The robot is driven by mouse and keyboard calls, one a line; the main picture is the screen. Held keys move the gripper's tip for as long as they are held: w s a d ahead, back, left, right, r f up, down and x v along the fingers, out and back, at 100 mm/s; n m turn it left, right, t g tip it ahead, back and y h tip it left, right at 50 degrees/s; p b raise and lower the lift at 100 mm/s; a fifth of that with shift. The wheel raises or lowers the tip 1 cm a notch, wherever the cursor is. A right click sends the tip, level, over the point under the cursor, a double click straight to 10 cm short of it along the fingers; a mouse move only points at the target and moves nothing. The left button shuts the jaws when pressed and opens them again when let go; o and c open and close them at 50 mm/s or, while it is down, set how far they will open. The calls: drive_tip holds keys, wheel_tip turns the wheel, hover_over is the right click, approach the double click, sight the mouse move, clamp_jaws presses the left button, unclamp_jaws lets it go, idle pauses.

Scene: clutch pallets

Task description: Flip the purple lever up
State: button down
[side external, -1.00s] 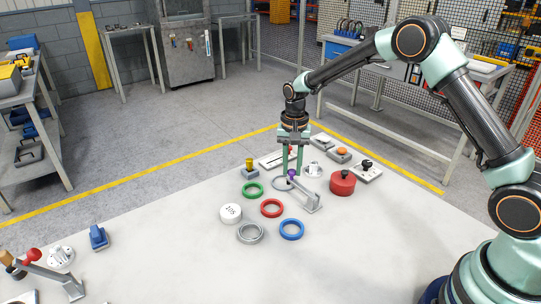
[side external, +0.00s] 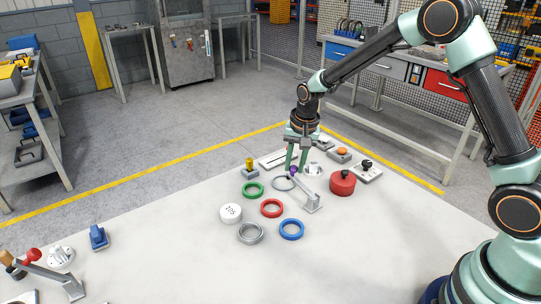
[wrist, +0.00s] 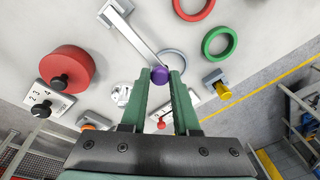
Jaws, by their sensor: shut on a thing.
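The purple lever (side external: 303,184) is a grey arm with a purple ball knob (side external: 294,170), rising at a low slant from a grey base (side external: 312,204) on the white table. In the wrist view its grey arm (wrist: 136,42) runs from the base at the upper left down to the purple knob (wrist: 159,75). My gripper (side external: 295,168) is tilted and its two green fingers are closed on the knob. In the wrist view the fingertips (wrist: 159,73) sit on either side of the knob.
Near the lever are a red cylinder (side external: 342,183), a grey ring (side external: 283,184), a green ring (side external: 252,189), a red ring (side external: 271,208) and a blue ring (side external: 291,229). The table's front right is clear.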

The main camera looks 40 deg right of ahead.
sight(308, 190)
drive_tip(key=s+r+t, duration=0.2)
drive_tip(key=t, duration=0.1)
drive_tip(key=shift+s, duration=0.15)
drive_tip(key=shift+s+r+t, duration=0.4)
drive_tip(key=shift+s+t, duration=0.45)
drive_tip(key=shift+t, duration=0.2)
drive_tip(key=shift+s+r+t, duration=0.35)
drive_tip(key=shift+s+t, duration=0.45)
drive_tip(key=shift+t, duration=0.25)
drive_tip(key=c, duration=0.7)
unclamp_jaws()
drive_tip(key=shift+o, duration=0.2)
